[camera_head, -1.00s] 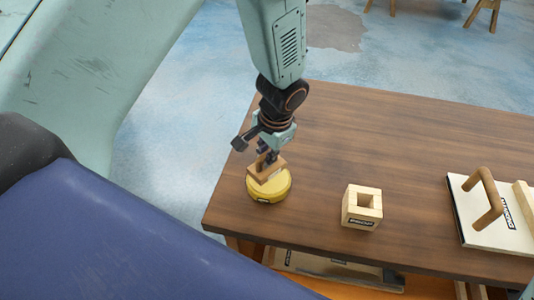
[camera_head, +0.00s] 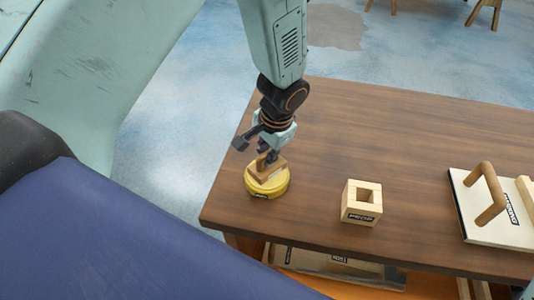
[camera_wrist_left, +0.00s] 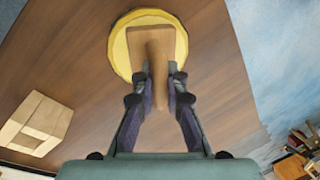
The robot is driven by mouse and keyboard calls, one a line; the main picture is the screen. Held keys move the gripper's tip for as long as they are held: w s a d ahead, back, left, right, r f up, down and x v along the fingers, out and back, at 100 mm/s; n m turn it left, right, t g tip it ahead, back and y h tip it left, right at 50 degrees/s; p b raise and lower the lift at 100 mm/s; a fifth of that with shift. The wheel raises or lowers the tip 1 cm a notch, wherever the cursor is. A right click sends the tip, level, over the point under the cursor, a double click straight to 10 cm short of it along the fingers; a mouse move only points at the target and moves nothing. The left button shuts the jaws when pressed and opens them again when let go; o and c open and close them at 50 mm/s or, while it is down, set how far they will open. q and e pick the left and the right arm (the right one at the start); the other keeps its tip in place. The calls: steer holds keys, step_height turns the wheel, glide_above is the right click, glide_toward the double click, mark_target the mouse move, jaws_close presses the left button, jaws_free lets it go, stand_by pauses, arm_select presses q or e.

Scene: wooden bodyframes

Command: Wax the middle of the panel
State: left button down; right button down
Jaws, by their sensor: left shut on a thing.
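My left gripper (camera_head: 268,157) is shut on the upright handle of a small wooden block (camera_head: 265,172). The block is over a round yellow tin (camera_head: 268,189) near the left end of the table. In the wrist view, the fingers (camera_wrist_left: 160,80) hold the handle from both sides, and the block (camera_wrist_left: 168,40) covers much of the tin (camera_wrist_left: 122,50). Block and tin appear to touch. A pale flat panel (camera_head: 490,226) with a wooden bar handle (camera_head: 488,194) lies on the table at the right, partly cut off. My right gripper is not in view.
A pale wooden block with a square hole (camera_head: 361,203) stands between the tin and the panel; it also shows in the wrist view (camera_wrist_left: 38,122). The brown table (camera_head: 400,135) is clear behind them. Boards lie on a lower shelf (camera_head: 335,262).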

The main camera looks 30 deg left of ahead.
arm_select(q)
steer(key=shift+a+f, duration=0.2)
steer(key=shift+d, duration=0.25)
steer(key=shift+a+f+b, duration=0.2)
steer(key=shift+f+b, duration=0.05)
steer(key=shift+b, duration=0.1)
steer(key=shift+d, duration=0.15)
steer(key=shift+s+f, duration=0.1)
steer(key=shift+f, duration=0.05)
stand_by(0.8)
